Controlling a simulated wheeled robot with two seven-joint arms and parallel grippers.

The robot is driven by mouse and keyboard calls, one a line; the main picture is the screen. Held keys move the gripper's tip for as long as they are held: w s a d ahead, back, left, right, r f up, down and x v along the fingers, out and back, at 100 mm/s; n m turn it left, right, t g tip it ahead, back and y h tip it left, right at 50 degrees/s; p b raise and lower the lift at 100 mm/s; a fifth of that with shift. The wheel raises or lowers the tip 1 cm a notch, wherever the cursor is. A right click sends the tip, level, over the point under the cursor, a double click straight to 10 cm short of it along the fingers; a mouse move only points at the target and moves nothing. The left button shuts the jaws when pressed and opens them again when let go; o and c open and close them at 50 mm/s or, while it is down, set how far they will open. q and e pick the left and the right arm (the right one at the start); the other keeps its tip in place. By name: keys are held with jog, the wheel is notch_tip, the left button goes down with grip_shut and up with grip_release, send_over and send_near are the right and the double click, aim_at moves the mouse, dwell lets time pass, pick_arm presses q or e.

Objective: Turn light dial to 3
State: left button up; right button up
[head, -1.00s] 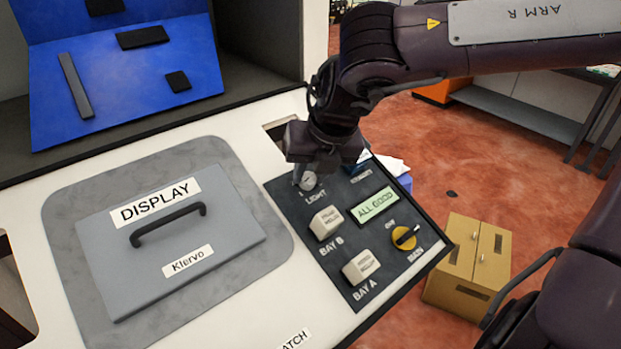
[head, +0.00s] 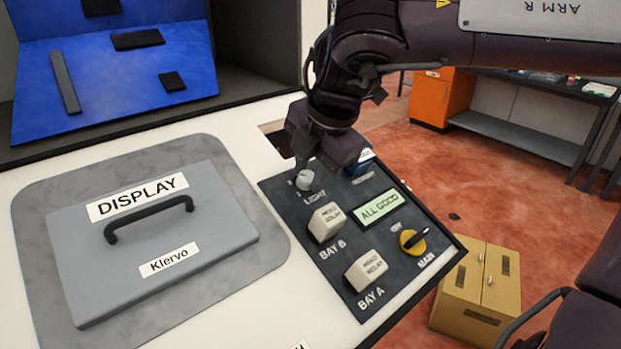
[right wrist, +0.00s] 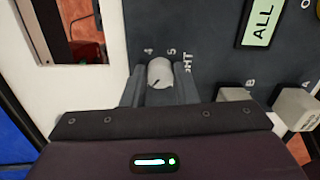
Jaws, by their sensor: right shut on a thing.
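The light dial (head: 305,180) is a small pale grey round knob at the upper left of the dark control panel, above the word LIGHT. In the right wrist view, the dial (right wrist: 160,73) sits between the two fingers, with the numbers 4 and 5 printed beyond it. A dark mark shows on its near side; I cannot tell which number it is set to. My right gripper (right wrist: 159,90) is shut on the dial. In the head view, the right gripper (head: 311,171) reaches down to it from above. My left gripper is not in view.
The panel also holds the BAY B block (head: 326,222), BAY A block (head: 366,271), yellow main switch (head: 412,241) and an ALL GOOD screen (head: 379,208). A grey DISPLAY hatch (head: 150,245) lies left. A rectangular opening (head: 277,140) is behind the dial.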

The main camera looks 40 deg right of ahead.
jog(key=m+b, duration=0.3)
jog(key=m, duration=0.2)
jog(key=shift+f+m, duration=0.1)
jog(key=shift+m, duration=0.2)
jog(key=shift+m+b, duration=1.2)
jog(key=shift+m, duration=0.9)
jog(key=o, duration=1)
jog(key=shift+s, duration=0.1)
jog(key=v, duration=0.8)
